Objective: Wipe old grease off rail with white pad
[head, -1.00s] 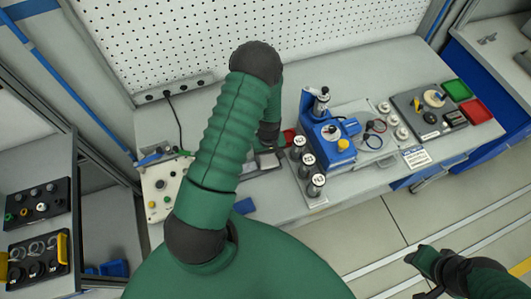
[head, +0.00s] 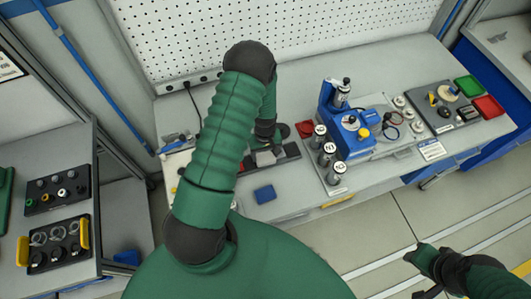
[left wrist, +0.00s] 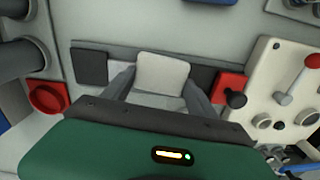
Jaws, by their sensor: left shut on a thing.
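My left gripper (left wrist: 162,82) is shut on a white pad (left wrist: 162,68), which shows between its two fingers in the left wrist view. The pad is over the dark rail (left wrist: 203,78), which runs across behind the fingers; I cannot tell whether the pad touches it. In the head view my left gripper (head: 266,152) is over the rail (head: 291,151), partly hidden by my forearm. Grease on the rail cannot be made out. My right gripper (head: 424,262) is at the lower right, away from the bench, its jaws unclear.
A blue block (head: 264,193) lies in front of the rail. A red dish (head: 305,128), several labelled cylinders (head: 328,155) and a blue press (head: 350,125) stand to the right. A control box with a red lever (left wrist: 290,85) is beside the rail. The bench's front strip has free room.

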